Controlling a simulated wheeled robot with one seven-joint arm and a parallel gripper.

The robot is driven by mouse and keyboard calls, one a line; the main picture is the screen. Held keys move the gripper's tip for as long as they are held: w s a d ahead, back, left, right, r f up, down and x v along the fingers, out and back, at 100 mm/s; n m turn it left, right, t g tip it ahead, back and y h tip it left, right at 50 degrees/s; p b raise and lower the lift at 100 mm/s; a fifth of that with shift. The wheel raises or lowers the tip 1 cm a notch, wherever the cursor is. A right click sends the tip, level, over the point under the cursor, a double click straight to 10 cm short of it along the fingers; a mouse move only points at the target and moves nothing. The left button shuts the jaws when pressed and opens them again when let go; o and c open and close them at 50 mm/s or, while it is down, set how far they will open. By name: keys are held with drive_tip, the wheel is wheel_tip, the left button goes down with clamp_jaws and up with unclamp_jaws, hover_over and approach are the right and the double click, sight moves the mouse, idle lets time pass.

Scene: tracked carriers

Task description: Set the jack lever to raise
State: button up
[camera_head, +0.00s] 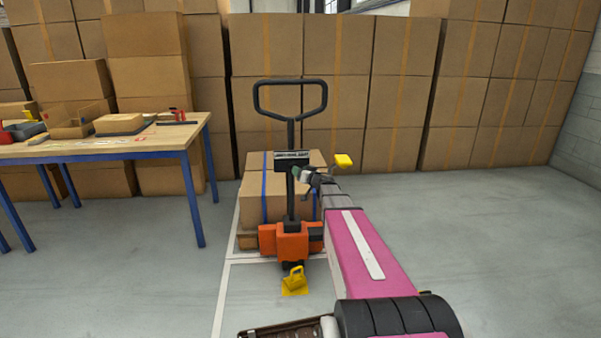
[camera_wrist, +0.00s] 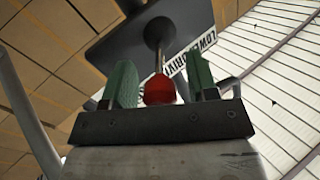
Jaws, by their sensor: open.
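The pallet jack stands upright in the head view, with a black loop handle (camera_head: 290,97), a dark label plate (camera_head: 292,158) and an orange base (camera_head: 291,243). The jack lever (camera_wrist: 159,90) shows in the wrist view as a red knob on a thin metal stem, in front of a dark plate. Part of a label reading "LOWER DRIVE" shows upside down or tilted beside it; the rest is hidden. My gripper (camera_wrist: 162,80) has its two green fingers on either side of the knob, apart, with gaps visible. In the head view my gripper (camera_head: 307,176) is at the plate; the lever is too small to tell there.
Cartons (camera_head: 250,200) on a pallet stand behind the jack. A blue-legged workbench (camera_head: 150,140) with boxes stands at left. Stacked cartons (camera_head: 400,95) line the back. The floor (camera_head: 490,235) at right is clear.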

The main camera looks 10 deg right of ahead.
drive_tip(key=v, duration=1)
drive_tip(key=shift+s, duration=0.15)
drive_tip(key=shift+d, duration=0.1)
drive_tip(key=s+a+f+m+g+h, duration=0.3)
drive_tip(key=s+f+m+g+h, duration=0.2)
drive_tip(key=s+f+g+h, duration=0.6)
drive_tip(key=s+a+f+n+g+y, duration=0.1)
drive_tip(key=s+a+f+g+y, duration=0.1)
drive_tip(key=s+a, duration=0.3)
drive_tip(key=s+a+f+n+g+y, duration=0.2)
drive_tip(key=s+a, duration=0.3)
drive_tip(key=s, duration=0.7)
drive_tip(key=shift+s+f+n+g, duration=0.3)
drive_tip(key=shift+f+g, duration=0.4)
drive_tip(key=shift+g, duration=0.1)
